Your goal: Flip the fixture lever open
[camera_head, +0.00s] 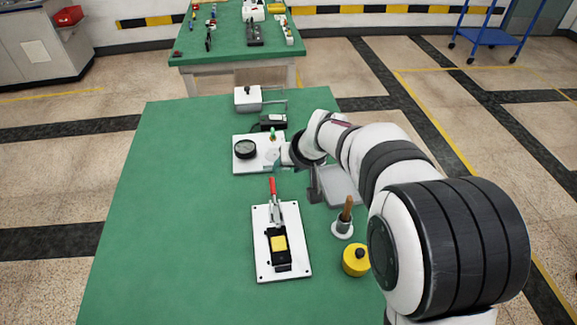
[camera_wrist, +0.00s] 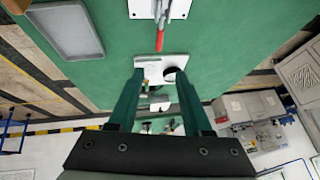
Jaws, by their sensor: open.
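The fixture is a white plate (camera_head: 303,262) on the green table, with a metal toggle clamp and a black block with a yellow top (camera_head: 279,243). Its lever has a red handle (camera_head: 272,187) that points away toward the far side of the plate. The red handle also shows in the wrist view (camera_wrist: 160,40), beyond my fingertips. My gripper (camera_wrist: 159,75) is open and empty, with two dark green fingers apart. In the head view it is just beyond the handle's end, partly hidden by my wrist. No contact with the handle shows.
A white plate with a black dial (camera_head: 245,149) lies beyond the handle. A grey tray (camera_head: 342,186), a cup with a wooden handle (camera_head: 343,227) and a yellow knobbed piece (camera_head: 355,261) stand right of the fixture. The table's left side (camera_head: 170,220) is clear.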

